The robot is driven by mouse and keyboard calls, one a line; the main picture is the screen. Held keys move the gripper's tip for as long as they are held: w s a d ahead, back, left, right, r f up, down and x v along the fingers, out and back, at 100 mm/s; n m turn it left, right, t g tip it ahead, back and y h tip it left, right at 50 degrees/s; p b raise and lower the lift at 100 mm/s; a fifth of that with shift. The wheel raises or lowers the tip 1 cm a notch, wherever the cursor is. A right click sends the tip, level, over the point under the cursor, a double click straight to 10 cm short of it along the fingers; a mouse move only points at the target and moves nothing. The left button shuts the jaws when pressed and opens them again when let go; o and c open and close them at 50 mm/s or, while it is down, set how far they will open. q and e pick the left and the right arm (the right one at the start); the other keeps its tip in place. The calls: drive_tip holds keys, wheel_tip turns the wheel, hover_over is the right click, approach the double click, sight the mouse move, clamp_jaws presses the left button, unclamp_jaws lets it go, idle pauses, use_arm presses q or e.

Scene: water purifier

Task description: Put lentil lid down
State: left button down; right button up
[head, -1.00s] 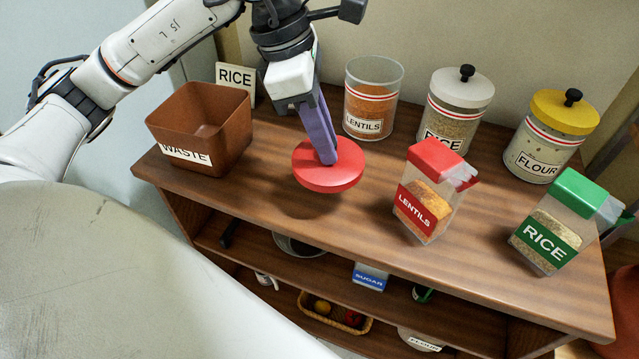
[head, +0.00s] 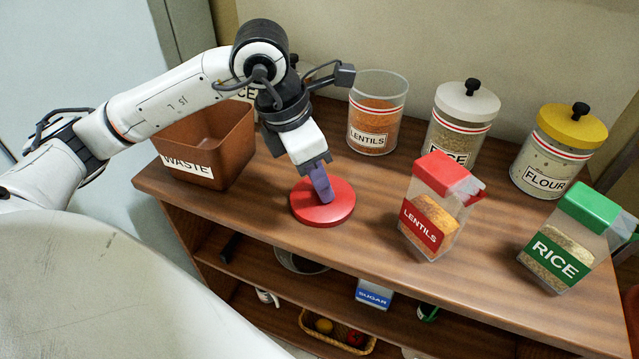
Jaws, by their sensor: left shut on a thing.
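The lentil lid (head: 336,213) is a round red disc. It is low over the wooden shelf top, between the waste bin and the red lentils packet, and looks to be resting on the wood or very close to it. My left gripper (head: 322,190) is shut on the lid from above, its purple fingers hiding the lid's knob. The lentils jar (head: 374,120) stands without a lid behind and to the right, part full of orange lentils. My right gripper is not in view.
The brown waste bin (head: 228,150) stands left of the lid. The red lentils packet (head: 434,215) and green rice packet (head: 565,245) stand to the right. The rice jar (head: 460,125) and flour jar (head: 545,165) stand at the back. The wood in front of the lid (head: 350,250) is bare.

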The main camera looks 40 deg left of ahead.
sight(303, 201)
use_arm(q)
drive_tip(key=shift+f, duration=0.4)
drive_tip(key=shift+f, duration=0.1)
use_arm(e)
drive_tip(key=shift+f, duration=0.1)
use_arm(q)
drive_tip(key=shift+f+b, duration=0.15)
drive_tip(key=shift+b, duration=0.15)
drive_tip(key=c, duration=1.6)
unclamp_jaws()
drive_tip(key=shift+r+p, duration=0.35)
drive_tip(key=shift+p, duration=0.05)
drive_tip(key=shift+p+v, duration=0.6)
drive_tip(key=shift+v, duration=5.35)
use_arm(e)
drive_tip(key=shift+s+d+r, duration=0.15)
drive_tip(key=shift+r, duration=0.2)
